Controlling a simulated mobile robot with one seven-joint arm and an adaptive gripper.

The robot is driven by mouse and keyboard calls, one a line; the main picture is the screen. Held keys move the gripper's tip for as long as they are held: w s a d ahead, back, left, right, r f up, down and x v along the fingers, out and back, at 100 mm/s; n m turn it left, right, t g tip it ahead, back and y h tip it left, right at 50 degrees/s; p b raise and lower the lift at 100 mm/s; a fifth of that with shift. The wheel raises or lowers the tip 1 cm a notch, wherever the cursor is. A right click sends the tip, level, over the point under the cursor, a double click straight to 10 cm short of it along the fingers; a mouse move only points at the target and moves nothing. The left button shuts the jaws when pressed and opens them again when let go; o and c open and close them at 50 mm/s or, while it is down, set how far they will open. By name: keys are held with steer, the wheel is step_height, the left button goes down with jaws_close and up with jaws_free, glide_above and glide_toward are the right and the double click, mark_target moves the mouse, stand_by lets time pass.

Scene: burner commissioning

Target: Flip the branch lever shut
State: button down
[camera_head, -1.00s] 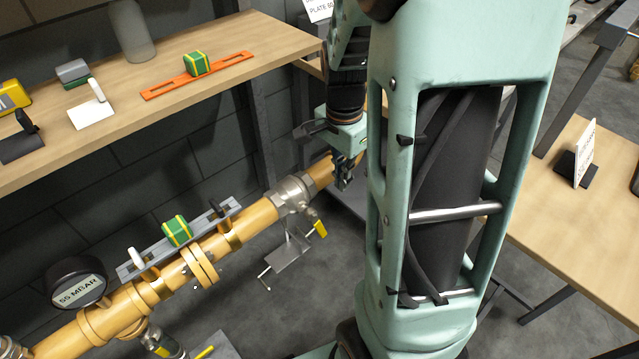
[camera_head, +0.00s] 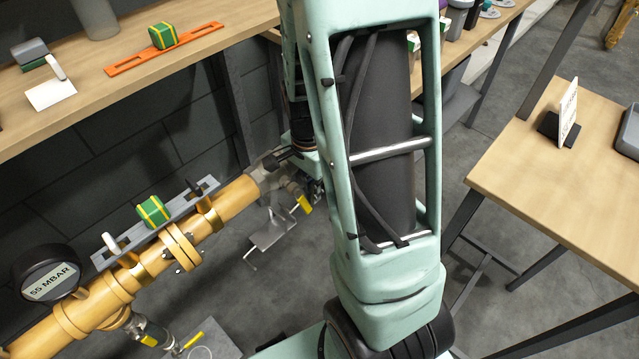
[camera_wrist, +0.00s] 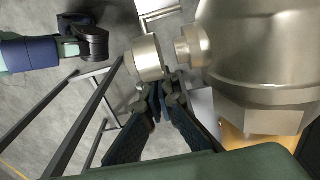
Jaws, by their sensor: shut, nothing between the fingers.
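A yellow lever (camera_head: 304,204) hangs at the small branch valve (camera_head: 293,188) below the grey metal pipe fitting (camera_head: 268,172). Another yellow-handled lever (camera_head: 194,341) shows at the lower left; I cannot tell by label which is the branch lever. My gripper (camera_head: 319,190) is just right of the branch valve, partly hidden by my arm. In the wrist view my gripper (camera_wrist: 168,88) is shut and empty, its tips close beside a round metal stub (camera_wrist: 144,58) next to the large fitting (camera_wrist: 255,55). Contact cannot be told. No yellow lever shows in the wrist view.
The yellow pipe (camera_head: 237,196) carries a grey rail (camera_head: 110,254) with a green block (camera_head: 152,212) and a gauge (camera_head: 47,277) reading 55 MBAR. A wooden shelf (camera_head: 150,75) is behind. A wooden table (camera_head: 560,190) stands right.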

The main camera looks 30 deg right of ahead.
stand_by(0.4)
steer(key=shift+s+a+f+g+y+b, duration=0.2)
steer(key=shift+a+f+g+y+b, duration=0.25)
steer(key=shift+y, duration=0.45)
steer(key=shift+s+a+f+y, duration=0.2)
steer(key=shift+a+y, duration=0.1)
steer(key=shift+a, duration=0.3)
